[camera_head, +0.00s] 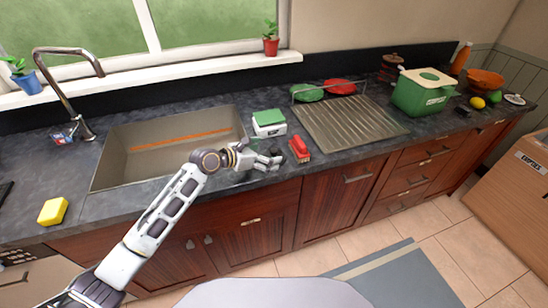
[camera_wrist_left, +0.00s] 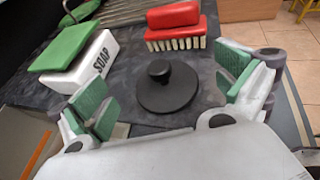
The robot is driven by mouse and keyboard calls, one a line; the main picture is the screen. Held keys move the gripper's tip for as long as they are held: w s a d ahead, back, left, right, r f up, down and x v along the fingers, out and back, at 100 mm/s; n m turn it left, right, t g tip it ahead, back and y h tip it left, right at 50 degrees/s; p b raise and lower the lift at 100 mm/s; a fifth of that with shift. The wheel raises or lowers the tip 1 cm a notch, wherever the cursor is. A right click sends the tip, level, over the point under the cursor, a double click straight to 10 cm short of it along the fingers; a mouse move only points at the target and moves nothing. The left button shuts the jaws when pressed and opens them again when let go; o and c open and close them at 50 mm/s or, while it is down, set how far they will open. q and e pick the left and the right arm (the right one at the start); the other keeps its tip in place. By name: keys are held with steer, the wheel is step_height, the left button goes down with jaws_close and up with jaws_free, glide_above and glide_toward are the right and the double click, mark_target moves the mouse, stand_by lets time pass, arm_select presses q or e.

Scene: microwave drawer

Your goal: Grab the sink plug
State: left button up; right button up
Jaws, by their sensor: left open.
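The sink plug (camera_wrist_left: 168,97), a flat black disc with a round knob on top, lies on the dark worktop in the left wrist view. My left gripper (camera_head: 270,160) is open, with its green-padded fingers on either side of the plug and apart from it. Nothing is between the fingers in their grip. In the head view the gripper is at the counter's front edge, right of the sink (camera_head: 170,148), and largely hides the plug. My right gripper is not in view.
A red brush (camera_head: 299,148) lies just right of the gripper. A white soap box with a green lid (camera_head: 269,123) stands behind it. A drying rack (camera_head: 350,122) and green bin (camera_head: 423,93) are farther right. A yellow sponge (camera_head: 53,211) lies far left.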

mark_target(271, 152)
arm_select(q)
steer(key=shift+x, duration=1.5)
steer(key=shift+w+d, duration=0.1)
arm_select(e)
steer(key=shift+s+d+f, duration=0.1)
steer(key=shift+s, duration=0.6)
arm_select(q)
steer(key=shift+c, duration=0.4)
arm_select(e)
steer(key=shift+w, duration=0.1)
arm_select(q)
steer(key=c, duration=0.9)
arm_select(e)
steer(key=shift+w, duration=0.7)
